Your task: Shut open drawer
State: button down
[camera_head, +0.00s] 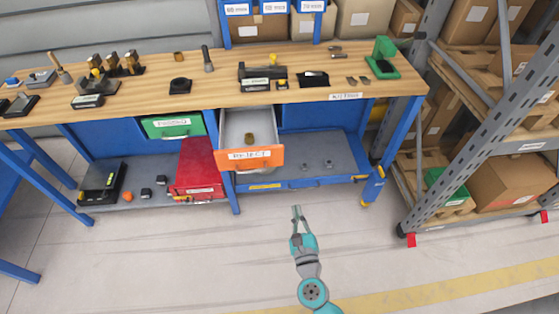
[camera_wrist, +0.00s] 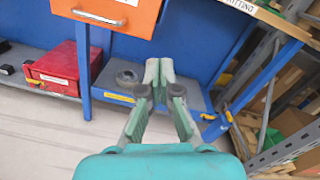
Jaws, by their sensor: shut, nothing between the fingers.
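The open drawer (camera_head: 254,157) has an orange front labelled "REJECT" and is pulled out from under the workbench, with a small brass-coloured part (camera_head: 249,137) inside. Its orange front also shows at the top left of the wrist view (camera_wrist: 110,12), with a metal handle (camera_wrist: 98,17) along its lower part. My gripper (camera_head: 297,210) is in front of the bench, below and to the right of the drawer front, apart from it. In the wrist view my gripper's fingers (camera_wrist: 159,72) are together and hold nothing.
A shut green-fronted drawer (camera_head: 173,125) is to the left. A red box (camera_head: 197,170) stands on the lower shelf (camera_head: 290,181). A blue bench leg (camera_head: 400,135) and metal rack (camera_head: 470,120) stand at right. The floor before the bench is clear.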

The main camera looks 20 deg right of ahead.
aim_at(281, 158)
jog(key=w+d+m, duration=0.1)
jog(key=w, duration=0.5)
jog(key=w+d+m, duration=0.1)
jog(key=w, duration=0.5)
jog(key=w+d+m, duration=0.2)
jog(key=w, duration=0.5)
jog(key=shift+f+h, duration=0.2)
jog(key=shift+h, duration=0.1)
